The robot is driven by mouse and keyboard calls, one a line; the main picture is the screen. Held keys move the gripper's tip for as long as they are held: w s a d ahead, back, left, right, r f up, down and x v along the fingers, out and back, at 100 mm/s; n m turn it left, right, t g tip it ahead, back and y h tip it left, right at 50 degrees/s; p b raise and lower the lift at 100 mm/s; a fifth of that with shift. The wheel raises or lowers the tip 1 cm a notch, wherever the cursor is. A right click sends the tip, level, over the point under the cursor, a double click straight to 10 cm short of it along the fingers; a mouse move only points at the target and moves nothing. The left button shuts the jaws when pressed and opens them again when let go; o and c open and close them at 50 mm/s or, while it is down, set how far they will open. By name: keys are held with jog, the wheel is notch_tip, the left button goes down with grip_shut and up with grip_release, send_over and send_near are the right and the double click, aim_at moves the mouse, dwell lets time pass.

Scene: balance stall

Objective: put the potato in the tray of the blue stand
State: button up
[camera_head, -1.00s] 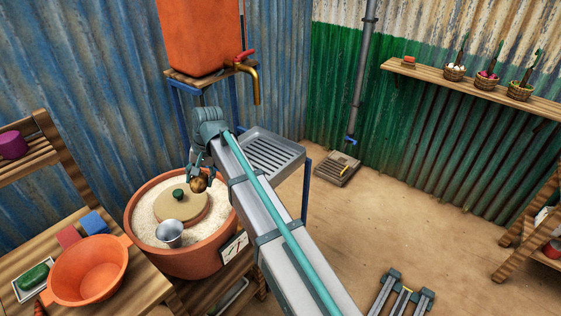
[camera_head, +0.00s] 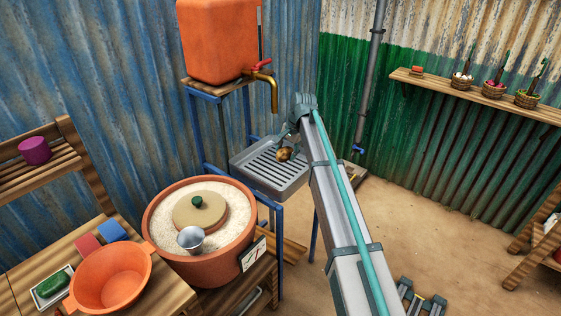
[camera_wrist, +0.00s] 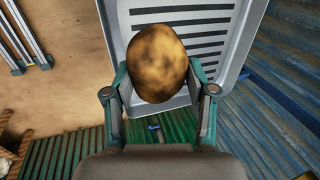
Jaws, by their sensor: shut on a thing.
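The brown potato (camera_head: 285,154) is held in my gripper (camera_head: 291,146). In the wrist view the potato (camera_wrist: 157,63) sits between the two green fingers of my gripper (camera_wrist: 158,84), which are shut on it. The grey slatted tray (camera_head: 262,182) of the blue stand (camera_head: 281,236) is under the orange water tank. The potato appears over the right part of this tray in the head view. The tray (camera_wrist: 232,45) also shows behind the potato in the wrist view. The height of the potato above the slats is hard to tell.
The brass tap (camera_head: 273,92) of the orange tank (camera_head: 217,40) hangs above the tray's back. A clay pot (camera_head: 208,271) with a lid and a metal cup stands at the front left. An orange basin (camera_head: 112,280) is on the wooden table. A grey pipe (camera_head: 371,75) runs down the wall.

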jog(key=w+a+f+p, duration=0.1)
jog(key=w+a+f, duration=0.15)
jog(key=w, duration=0.35)
jog(key=p, duration=0.2)
send_over(275, 165)
jog(key=d, duration=0.1)
jog(key=f, duration=0.5)
jog(key=shift+s+f, duration=0.3)
jog(key=shift+f, duration=0.05)
jog(key=shift+f+p, duration=0.6)
jog(key=shift+f, duration=1.1)
jog(key=o, duration=1.3)
jog(key=shift+f, duration=0.1)
jog(key=b+v, duration=0.2)
jog(key=v, duration=1)
jog(key=shift+w+a, duration=0.1)
